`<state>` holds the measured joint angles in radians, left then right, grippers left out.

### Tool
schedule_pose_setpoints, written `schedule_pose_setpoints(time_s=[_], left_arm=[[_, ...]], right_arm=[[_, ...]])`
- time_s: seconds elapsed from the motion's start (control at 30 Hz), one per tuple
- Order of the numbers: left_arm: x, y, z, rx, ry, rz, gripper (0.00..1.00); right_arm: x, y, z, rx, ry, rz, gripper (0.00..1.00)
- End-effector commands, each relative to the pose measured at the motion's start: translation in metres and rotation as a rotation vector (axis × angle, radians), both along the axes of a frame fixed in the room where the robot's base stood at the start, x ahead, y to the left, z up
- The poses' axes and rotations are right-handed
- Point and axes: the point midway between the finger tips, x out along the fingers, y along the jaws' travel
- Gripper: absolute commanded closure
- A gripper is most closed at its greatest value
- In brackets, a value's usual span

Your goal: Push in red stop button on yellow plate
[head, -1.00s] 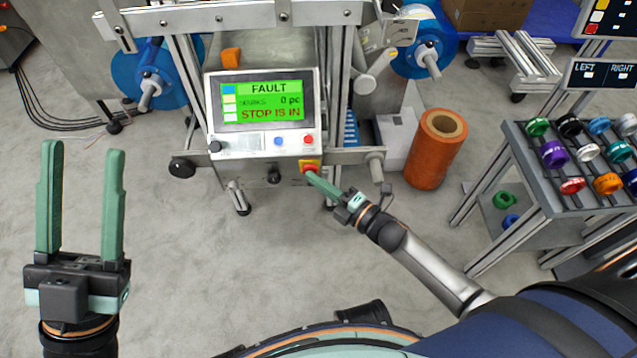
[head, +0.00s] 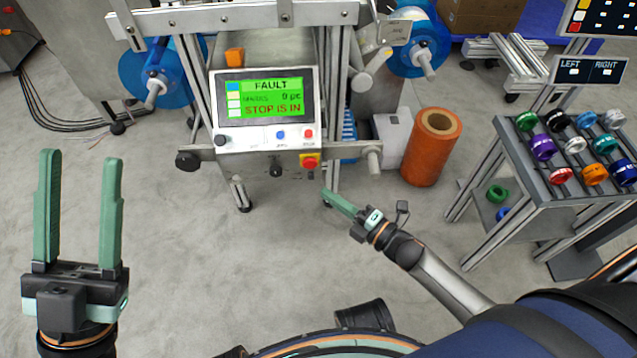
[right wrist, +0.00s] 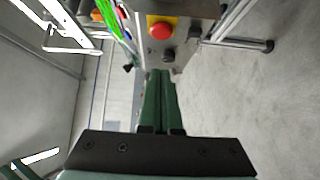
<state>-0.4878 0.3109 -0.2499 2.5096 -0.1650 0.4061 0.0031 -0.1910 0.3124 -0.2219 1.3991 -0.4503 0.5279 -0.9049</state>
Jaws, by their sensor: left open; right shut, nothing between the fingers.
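The red stop button (head: 309,163) sits on a yellow plate (head: 309,155) at the lower right of the machine's control panel. The panel screen (head: 265,99) reads "FAULT" and "STOP IS IN". In the right wrist view the button (right wrist: 160,30) shows on its yellow plate (right wrist: 173,21), beyond the fingertips. My right gripper (head: 326,193) is shut and empty, below and to the right of the button and apart from it; its closed fingers (right wrist: 160,75) also show in the right wrist view. My left gripper (head: 80,160) is open and empty at the left, far from the panel.
A black knob (head: 276,171) is left of the plate, and a clamp handle (head: 374,158) is to its right. An orange roll (head: 430,148) stands on the floor. A rack of coloured spools (head: 570,150) is at the right. The floor before the machine is clear.

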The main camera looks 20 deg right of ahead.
Motion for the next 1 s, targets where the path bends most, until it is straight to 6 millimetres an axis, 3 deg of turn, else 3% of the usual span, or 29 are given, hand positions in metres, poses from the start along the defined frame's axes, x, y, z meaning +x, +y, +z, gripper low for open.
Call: schedule_pose_setpoints(time_s=[0.13,0.33,1.0], left_arm=[[-0.001,0.000,0.011,0.010,-0.012,0.007,0.50],[-0.002,0.001,0.016,0.017,-0.024,0.013,0.50],[0.000,0.002,0.013,0.017,-0.014,0.021,0.50]], right_arm=[[-0.029,-0.014,0.002,-0.001,0.003,0.001,1.00],[-0.048,-0.025,0.001,0.000,0.000,0.002,1.00],[-0.051,-0.026,0.002,0.002,-0.002,0.003,1.00]])
